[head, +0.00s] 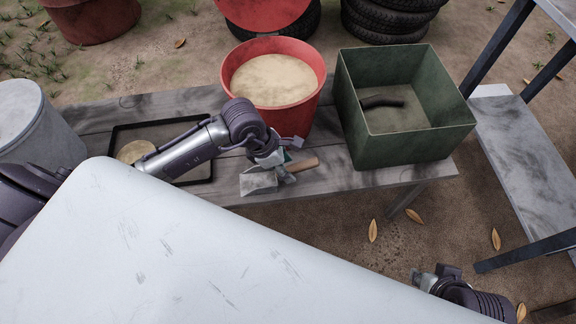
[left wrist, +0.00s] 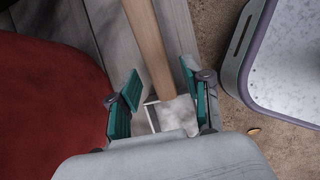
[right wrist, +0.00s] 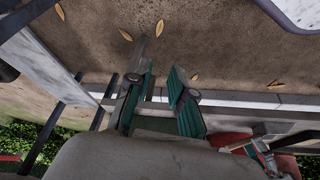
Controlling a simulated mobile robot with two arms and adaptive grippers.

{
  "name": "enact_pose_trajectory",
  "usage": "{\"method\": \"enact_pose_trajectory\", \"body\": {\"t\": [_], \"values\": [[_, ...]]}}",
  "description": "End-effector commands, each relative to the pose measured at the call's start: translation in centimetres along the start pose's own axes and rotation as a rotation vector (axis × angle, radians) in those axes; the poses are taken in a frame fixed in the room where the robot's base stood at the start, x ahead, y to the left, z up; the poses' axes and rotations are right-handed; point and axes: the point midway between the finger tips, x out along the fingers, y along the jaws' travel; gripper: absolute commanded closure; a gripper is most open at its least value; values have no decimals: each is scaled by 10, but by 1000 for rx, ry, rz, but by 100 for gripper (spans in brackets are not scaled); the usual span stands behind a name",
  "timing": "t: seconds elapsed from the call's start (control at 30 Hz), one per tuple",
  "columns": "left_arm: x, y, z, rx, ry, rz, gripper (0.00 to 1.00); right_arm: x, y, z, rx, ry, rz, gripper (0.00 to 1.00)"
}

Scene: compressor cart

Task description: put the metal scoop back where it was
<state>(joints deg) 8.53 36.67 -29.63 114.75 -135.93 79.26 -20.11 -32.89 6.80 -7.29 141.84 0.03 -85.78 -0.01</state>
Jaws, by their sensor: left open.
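The metal scoop (head: 258,183) lies on the grey wooden bench, near its front edge, just in front of the red bucket. Its wooden handle (head: 303,165) points right. My left gripper (head: 278,166) is down over the scoop. In the left wrist view the open teal fingers (left wrist: 163,108) stand on either side of the scoop, with the wooden handle (left wrist: 148,45) and the metal pan (left wrist: 172,118) between them and gaps visible. My right gripper (head: 436,280) is low at the right, away from the bench; its fingers (right wrist: 160,103) are apart and empty.
The red bucket (head: 313,117) of pale grain stands behind the scoop. A green bin (head: 420,146) with a dark object inside is to the right. A black tray (head: 117,133) is under my left arm. A large pale panel (head: 200,250) fills the foreground. A metal shelf (head: 520,150) stands right.

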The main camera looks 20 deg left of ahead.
Motion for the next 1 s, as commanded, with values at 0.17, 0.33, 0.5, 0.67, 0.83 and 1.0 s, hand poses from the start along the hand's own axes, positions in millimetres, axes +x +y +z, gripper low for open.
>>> {"method": "enact_pose_trajectory", "body": {"t": [0.17, 0.33, 0.5, 0.67, 0.83, 1.0], "values": [[-43, 1, 1, 3, 1, 5, 51, -14, 3, 16, 3, -93, 5, 78], [-78, 1, 1, 1, 1, 3, 51, -21, 3, 12, 3, -88, 6, 78], [-100, 0, 1, 1, 0, 2, 51, -22, 3, 10, 3, -88, 6, 78], [-107, 0, 0, -1, 0, 0, 51, -21, 3, 10, 3, -88, 6, 78], [-105, -18, 24, -24, -114, -63, 51, -21, 3, 10, 3, -87, 6, 78], [-131, -75, 115, -206, -580, -310, 51, -21, 3, 10, 3, -87, 6, 78]]}}
